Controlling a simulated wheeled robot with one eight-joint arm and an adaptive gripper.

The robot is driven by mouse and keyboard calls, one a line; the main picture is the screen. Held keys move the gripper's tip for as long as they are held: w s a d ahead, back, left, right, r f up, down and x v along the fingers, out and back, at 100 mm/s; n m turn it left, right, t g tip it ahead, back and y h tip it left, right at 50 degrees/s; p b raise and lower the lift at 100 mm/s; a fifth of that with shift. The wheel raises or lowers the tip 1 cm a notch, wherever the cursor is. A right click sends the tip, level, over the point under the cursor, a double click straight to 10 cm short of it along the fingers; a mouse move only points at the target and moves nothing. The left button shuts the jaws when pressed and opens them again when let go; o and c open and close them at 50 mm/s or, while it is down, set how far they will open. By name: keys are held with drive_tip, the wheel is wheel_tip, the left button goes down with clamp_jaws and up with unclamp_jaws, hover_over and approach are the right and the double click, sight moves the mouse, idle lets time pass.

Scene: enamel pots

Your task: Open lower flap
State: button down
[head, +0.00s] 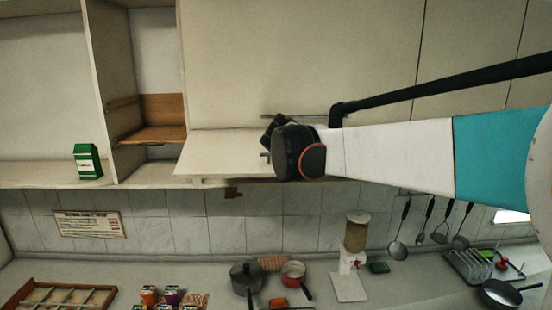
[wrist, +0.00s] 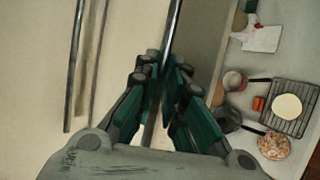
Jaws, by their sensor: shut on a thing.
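The lower flap (head: 222,153) is a pale, wide panel at the bottom of the wall cabinet in the head view. Its left edge slants and its lower edge stands out from the cabinet, so it looks partly open. My gripper (wrist: 160,98) is shut on the flap's metal bar handle (wrist: 168,38), which runs between the fingers in the wrist view. In the head view my gripper (head: 271,136) is at the flap's right part, and my wrist hides the flap there. A second bar handle (wrist: 76,65) lies to the left in the wrist view, apart from my fingers.
The large upper panel (head: 300,55) is above the flap. Open shelves with a green carton (head: 88,161) are to the left. On the counter below are a dark pot (head: 246,278), a red pan (head: 293,273) and a dispenser (head: 355,235). Utensils (head: 429,220) hang at right.

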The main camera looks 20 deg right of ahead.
drive_tip(key=shift+w+r, duration=0.1)
drive_tip(key=shift+r, duration=0.05)
drive_tip(key=c, duration=1.8)
unclamp_jaws()
drive_tip(key=shift+w, duration=0.1)
drive_tip(key=shift+o, duration=0.6)
drive_tip(key=shift+w+d+f, duration=0.2)
drive_tip(key=shift+w+f, duration=0.1)
drive_tip(key=shift+w, duration=0.1)
drive_tip(key=shift+s+a+r, duration=0.2)
drive_tip(key=shift+s, duration=0.2)
drive_tip(key=v, duration=1.1)
drive_tip(key=shift+s+r, duration=0.2)
drive_tip(key=shift+s, duration=0.05)
drive_tip(key=shift+w+a, duration=0.1)
